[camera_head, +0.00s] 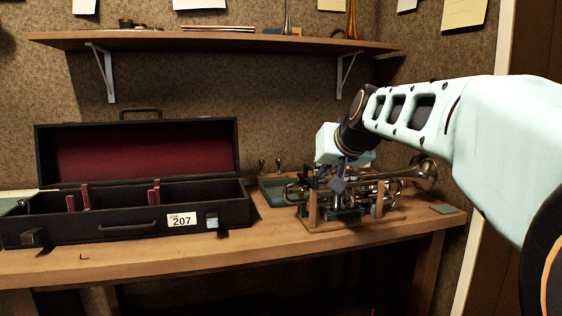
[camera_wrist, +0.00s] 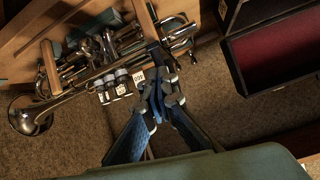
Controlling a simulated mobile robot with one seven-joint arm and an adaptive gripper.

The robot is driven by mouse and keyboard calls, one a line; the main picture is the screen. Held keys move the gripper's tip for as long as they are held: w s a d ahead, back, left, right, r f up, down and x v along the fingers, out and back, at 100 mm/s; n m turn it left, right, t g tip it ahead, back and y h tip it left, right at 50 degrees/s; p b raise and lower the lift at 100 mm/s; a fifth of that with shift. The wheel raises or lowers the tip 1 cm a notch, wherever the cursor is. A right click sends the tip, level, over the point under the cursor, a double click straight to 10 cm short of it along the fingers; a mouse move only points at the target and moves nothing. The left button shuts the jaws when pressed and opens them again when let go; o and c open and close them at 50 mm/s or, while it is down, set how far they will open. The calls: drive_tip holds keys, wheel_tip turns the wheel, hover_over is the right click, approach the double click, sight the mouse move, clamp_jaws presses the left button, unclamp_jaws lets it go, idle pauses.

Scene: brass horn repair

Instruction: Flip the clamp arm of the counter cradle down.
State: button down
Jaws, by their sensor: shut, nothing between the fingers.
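A silver trumpet (camera_head: 398,181) lies across the counter cradle, whose wooden upright (camera_head: 312,212) stands at the counter's right part. The trumpet (camera_wrist: 88,84) and a wooden bar of the cradle (camera_wrist: 50,68) also show in the wrist view. My gripper (camera_head: 338,187) points down at the cradle, close to its left upright and over the trumpet's valve area. In the wrist view my gripper (camera_wrist: 160,92) has its fingers together with nothing between them, just beside the valves. A dark part close to the fingertips may be the clamp arm; its exact pose and any contact are unclear.
An open black case (camera_head: 125,232) with red lining and a 207 label stands left of the cradle. A teal tray (camera_head: 271,199) sits behind, between them. A shelf (camera_head: 215,41) hangs above. A small green pad (camera_head: 444,209) lies near the counter's right end.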

wheel_tip(320, 180, up, 10)
idle(0.5)
drive_tip(key=shift+f, duration=0.1)
